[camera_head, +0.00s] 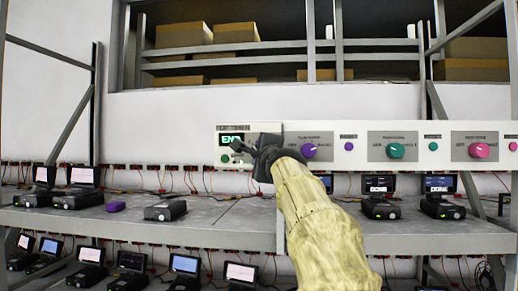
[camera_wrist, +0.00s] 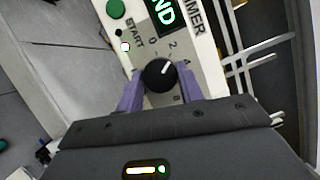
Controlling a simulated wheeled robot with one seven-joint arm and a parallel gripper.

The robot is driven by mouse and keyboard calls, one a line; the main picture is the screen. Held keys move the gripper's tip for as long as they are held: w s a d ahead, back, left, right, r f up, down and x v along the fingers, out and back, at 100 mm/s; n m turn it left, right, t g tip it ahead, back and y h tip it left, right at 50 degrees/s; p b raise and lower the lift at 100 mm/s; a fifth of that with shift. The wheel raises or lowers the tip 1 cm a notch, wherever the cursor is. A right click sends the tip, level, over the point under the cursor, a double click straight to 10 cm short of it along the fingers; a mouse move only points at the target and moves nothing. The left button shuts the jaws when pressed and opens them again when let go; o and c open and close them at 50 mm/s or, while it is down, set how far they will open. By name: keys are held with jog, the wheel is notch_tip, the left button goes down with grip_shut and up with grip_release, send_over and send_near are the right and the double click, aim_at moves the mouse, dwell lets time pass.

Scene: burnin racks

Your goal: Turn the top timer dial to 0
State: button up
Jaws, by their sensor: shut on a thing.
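The top timer panel (camera_head: 224,157) is at the left end of the long white control strip, with a green "END" display (camera_head: 231,140). In the wrist view the black timer dial (camera_wrist: 158,78) sits between the two purple fingers of my gripper (camera_wrist: 163,88), which is shut on it. The dial's white pointer line aims up and right, between the printed 2 and 4. The 0 mark (camera_wrist: 152,40) is further toward the START side. In the head view my gripper (camera_head: 243,149) covers most of the dial.
A green START button (camera_wrist: 115,9) is near the dial. Purple (camera_head: 309,150), green (camera_head: 395,151) and pink (camera_head: 479,150) knobs sit further right on the strip. Small devices, including a grey one (camera_head: 166,211), stand on the shelf below (camera_head: 235,226).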

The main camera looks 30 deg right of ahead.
jog(key=shift+r+n+g+p, duration=0.15)
jog(key=shift+n+g+p, duration=0.65)
jog(key=shift+n+p, duration=1.1)
jog(key=shift+r+n+g+p, duration=0.15)
jog(key=shift+n+g+p, duration=0.65)
jog(key=shift+n+p, duration=1.1)
jog(key=shift+f+n, duration=0.1)
jog(key=shift+n, duration=0.2)
jog(key=o, duration=1)
jog(key=shift+w, duration=0.1)
jog(key=b+v, duration=0.7)
jog(key=v, duration=1)
jog(key=shift+r, duration=0.25)
jog(key=shift+s, duration=0.25)
